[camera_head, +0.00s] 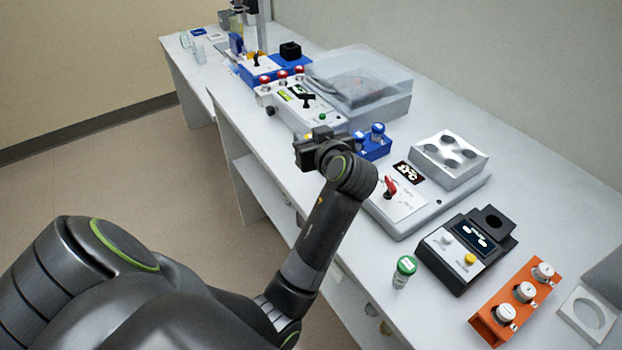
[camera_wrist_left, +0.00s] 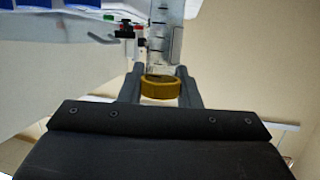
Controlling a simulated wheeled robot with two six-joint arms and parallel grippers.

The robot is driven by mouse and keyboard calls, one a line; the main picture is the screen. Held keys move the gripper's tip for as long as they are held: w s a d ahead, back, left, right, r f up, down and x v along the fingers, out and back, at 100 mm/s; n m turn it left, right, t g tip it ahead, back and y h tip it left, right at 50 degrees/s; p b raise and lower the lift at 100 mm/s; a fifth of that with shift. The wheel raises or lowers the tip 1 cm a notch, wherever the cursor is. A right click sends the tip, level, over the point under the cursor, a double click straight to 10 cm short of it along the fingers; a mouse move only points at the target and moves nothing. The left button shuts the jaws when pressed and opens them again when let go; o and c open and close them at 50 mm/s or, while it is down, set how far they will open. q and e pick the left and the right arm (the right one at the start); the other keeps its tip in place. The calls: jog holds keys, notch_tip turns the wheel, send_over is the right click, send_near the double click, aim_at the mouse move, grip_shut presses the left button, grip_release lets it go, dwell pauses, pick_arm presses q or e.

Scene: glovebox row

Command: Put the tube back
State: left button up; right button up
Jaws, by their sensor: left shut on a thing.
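My left gripper (camera_head: 312,148) is over the front edge of the bench, beside a small blue rack (camera_head: 377,151). In the left wrist view its fingers (camera_wrist_left: 160,92) are shut around a clear tube (camera_wrist_left: 165,42) with a yellow cap (camera_wrist_left: 161,87). The cap is nearer the palm and the tube points away from it, with dark marks on its side. In the head view the tube is mostly hidden by the gripper. Blue-capped tubes (camera_head: 377,130) stand in the blue rack; part of the rack is hidden behind the gripper. My right gripper is not in view.
A white switch box (camera_head: 290,106) and a clear-lidded box (camera_head: 375,80) lie beyond the gripper. A white heater block (camera_head: 450,155), a black device (camera_head: 465,250), a green-capped vial (camera_head: 404,270) and an orange rack (camera_head: 490,322) are to the right.

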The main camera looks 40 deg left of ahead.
pick_arm(q)
notch_tip(320, 180, down, 8)
jog(key=shift+r, duration=0.2)
jog(key=shift+f, duration=0.2)
jog(key=o, duration=1)
jog(key=shift+r, duration=0.1)
